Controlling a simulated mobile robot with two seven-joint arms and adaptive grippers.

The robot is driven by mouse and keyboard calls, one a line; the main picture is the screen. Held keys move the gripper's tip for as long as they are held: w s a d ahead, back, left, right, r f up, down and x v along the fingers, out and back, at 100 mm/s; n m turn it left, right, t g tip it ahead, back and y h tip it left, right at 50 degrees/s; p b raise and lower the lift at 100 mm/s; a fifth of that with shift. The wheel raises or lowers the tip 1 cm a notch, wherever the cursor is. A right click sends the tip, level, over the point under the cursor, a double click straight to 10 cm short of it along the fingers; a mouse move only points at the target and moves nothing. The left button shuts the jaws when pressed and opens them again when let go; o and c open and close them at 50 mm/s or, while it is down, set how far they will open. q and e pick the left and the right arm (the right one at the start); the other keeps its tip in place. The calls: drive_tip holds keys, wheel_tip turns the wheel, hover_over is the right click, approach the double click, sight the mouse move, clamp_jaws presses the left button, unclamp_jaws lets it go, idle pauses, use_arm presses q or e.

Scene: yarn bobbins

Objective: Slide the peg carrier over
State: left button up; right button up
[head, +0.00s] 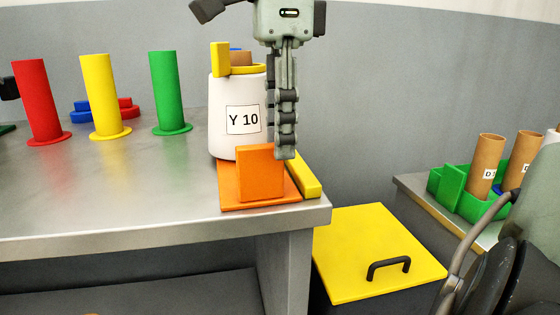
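An orange base plate (262,205) with an upright orange block (260,173) lies at the metal table's right front corner; I cannot tell if this is the peg carrier. A white bobbin (225,105) labelled "Y 10" stands upright behind the block, with a yellow piece (221,60) and a brown tube end at its top. My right gripper (285,150) points down along the bobbin's right side, its tips by the block's upper right edge. Its fingers overlap edge-on, so their opening and any contact are hidden. My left gripper is not in view.
Red (37,100), yellow (101,95) and green (168,90) pegs stand on the metal table (130,185). A yellow lid (370,245) with a black handle is lower right. A green tray (450,190) holds brown tubes (487,160) at far right. The table's front left is clear.

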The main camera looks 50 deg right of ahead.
wheel_tip(320, 180, up, 6)
drive_tip(key=shift+f, duration=0.1)
idle(0.7)
